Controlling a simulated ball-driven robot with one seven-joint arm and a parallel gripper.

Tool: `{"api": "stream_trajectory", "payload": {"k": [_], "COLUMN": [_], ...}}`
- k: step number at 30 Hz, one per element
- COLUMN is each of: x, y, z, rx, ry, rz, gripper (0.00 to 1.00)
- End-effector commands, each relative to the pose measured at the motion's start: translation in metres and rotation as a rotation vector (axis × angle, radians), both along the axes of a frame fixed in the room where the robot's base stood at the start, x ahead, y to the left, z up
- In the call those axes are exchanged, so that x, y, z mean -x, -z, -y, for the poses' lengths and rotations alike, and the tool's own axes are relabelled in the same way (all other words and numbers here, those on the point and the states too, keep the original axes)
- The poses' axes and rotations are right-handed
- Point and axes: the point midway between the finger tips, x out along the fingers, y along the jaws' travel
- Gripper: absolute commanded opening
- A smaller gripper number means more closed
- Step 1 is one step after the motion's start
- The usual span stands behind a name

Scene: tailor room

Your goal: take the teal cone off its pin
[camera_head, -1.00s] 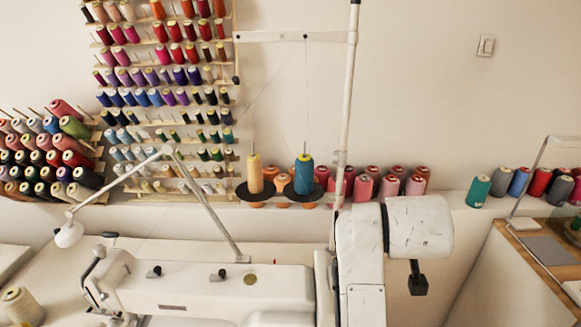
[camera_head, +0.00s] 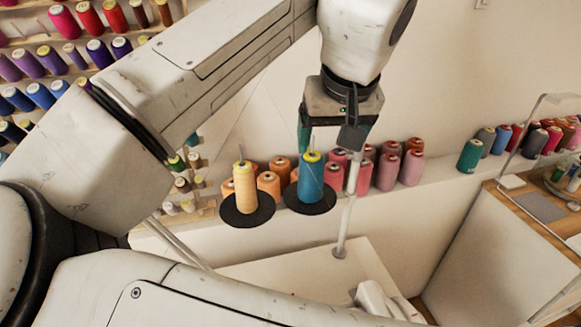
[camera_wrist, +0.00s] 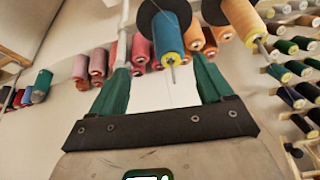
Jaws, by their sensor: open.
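The teal cone (camera_head: 310,184) with a yellow top stands upright on a black disc (camera_head: 325,205), its pin poking out above. In the head view my gripper (camera_head: 331,148) hangs just above it, slightly right, with green fingers apart and nothing between them. In the wrist view the cone (camera_wrist: 171,32) shows beyond my open fingers (camera_wrist: 160,70), its yellow top and pin facing the camera between the two fingertips. I see no contact. The exact gap between fingers and cone is hard to tell.
A pale orange cone (camera_head: 245,188) stands on its own disc close to the left. Pink and red spools (camera_head: 387,172) line the ledge behind. A white vertical pole (camera_head: 346,215) rises close on the right. A thread-spool rack (camera_head: 60,65) fills the left wall.

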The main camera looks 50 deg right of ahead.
Motion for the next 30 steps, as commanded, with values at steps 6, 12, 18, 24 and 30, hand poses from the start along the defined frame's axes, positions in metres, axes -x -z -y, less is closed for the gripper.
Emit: {"api": "stream_trajectory", "payload": {"k": [6, 12, 18, 24, 30], "x": [-0.003, -0.013, -0.018, -0.031, -0.037], "y": [0.015, 0.042, 0.054, 0.076, 0.095], "z": [-0.002, 0.005, 0.009, 0.016, 0.021], "rx": [-0.03, -0.029, -0.029, -0.029, -0.027], "ry": [-0.015, -0.015, -0.015, -0.015, -0.014], "rz": [-0.012, -0.011, -0.009, -0.009, -0.008], "gripper": [0.8, 0.8, 0.8, 0.8, 0.8]}}
